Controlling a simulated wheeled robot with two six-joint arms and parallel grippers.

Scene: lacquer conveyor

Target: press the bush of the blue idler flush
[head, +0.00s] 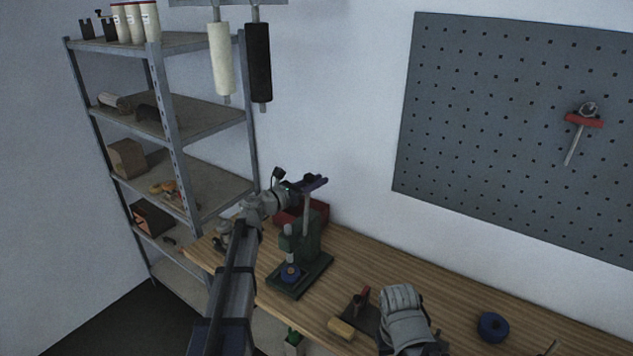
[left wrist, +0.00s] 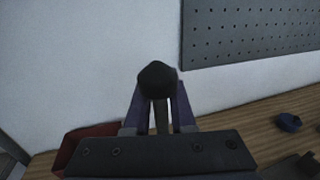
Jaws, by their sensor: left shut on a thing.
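A green arbor press (head: 307,243) stands on the bench near its left end. A blue idler (head: 290,274) sits on the press base under the ram, with a small reddish piece at its top. I cannot tell how far its bush stands out. A grey lever (head: 305,217) rises from the press. My left gripper (head: 316,183), with purple fingers, is at the top of this lever. In the left wrist view the fingers are shut on the lever's black knob (left wrist: 157,84). My right gripper is not in view.
A red bin (head: 318,211) stands behind the press. A dark blue ring (head: 493,327) lies at right on the bench. A yellow block (head: 341,329) and a grey glove-like thing (head: 403,314) are at the front. A shelf rack (head: 180,130) stands at left.

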